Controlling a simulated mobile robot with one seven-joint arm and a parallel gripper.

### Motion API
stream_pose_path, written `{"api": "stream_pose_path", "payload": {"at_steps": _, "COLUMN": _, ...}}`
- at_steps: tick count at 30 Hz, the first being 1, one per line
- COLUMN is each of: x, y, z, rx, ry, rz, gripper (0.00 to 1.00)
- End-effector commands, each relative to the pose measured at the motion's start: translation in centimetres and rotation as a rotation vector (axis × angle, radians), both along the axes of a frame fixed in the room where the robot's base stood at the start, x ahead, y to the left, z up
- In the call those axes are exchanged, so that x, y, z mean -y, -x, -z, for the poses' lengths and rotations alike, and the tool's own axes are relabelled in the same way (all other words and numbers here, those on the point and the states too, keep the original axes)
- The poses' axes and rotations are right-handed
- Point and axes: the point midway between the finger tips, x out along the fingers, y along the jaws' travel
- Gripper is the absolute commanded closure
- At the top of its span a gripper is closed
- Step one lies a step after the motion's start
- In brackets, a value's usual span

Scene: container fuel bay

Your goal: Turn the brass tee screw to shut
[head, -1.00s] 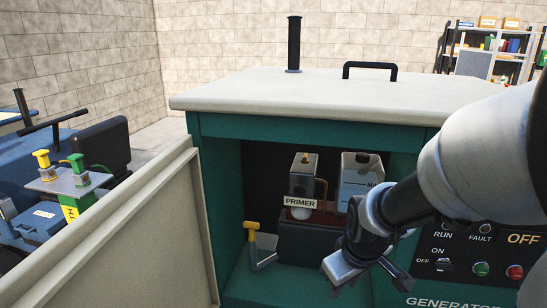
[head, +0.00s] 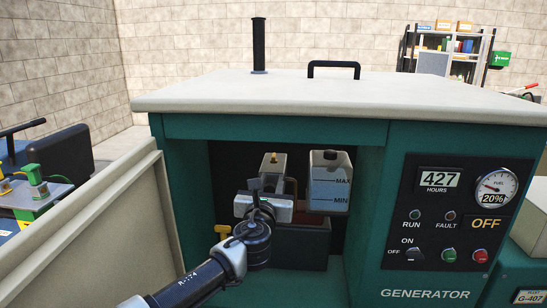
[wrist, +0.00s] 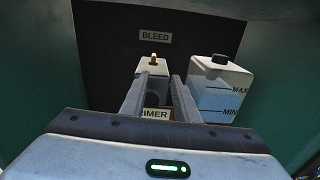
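The brass tee screw (head: 273,156) shows as a small brass piece on top of the grey primer block (head: 270,164) inside the open bay. In the wrist view the screw (wrist: 153,61) stands upright above the block, below the BLEED label (wrist: 156,36); which way its tee lies is too small to tell. My gripper (wrist: 163,75) is open and empty, its two fingers apart and pointing into the bay toward the block. The left finger partly covers the PRIMER label (wrist: 155,113). In the head view my gripper (head: 270,182) hides the block's lower part.
A translucent bottle (head: 329,182) marked MAX and MIN stands right of the block. A yellow-handled lever (head: 222,230) is low at the left, partly behind my arm. The open door (head: 120,225) bounds the left, the control panel (head: 445,225) the right, the pale top (head: 350,95) above.

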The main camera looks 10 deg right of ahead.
Motion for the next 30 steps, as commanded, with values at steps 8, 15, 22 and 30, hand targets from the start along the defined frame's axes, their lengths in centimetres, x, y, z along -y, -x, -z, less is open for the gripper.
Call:
{"api": "stream_pose_path", "payload": {"at_steps": 8, "x": -0.7, "y": -2.3, "z": -0.5, "rx": 0.008, "ry": 0.045, "rz": -0.030, "gripper": 0.72}}
{"api": "stream_pose_path", "payload": {"at_steps": 15, "x": 0.7, "y": -7.2, "z": -0.5, "rx": 0.008, "ry": 0.041, "rz": -0.029, "gripper": 0.72}}
{"api": "stream_pose_path", "payload": {"at_steps": 22, "x": 2.1, "y": -12.1, "z": -0.5, "rx": 0.008, "ry": 0.041, "rz": -0.028, "gripper": 0.72}}
{"api": "stream_pose_path", "payload": {"at_steps": 30, "x": 3.0, "y": -16.0, "z": -0.6, "rx": 0.008, "ry": 0.041, "rz": -0.029, "gripper": 0.72}}
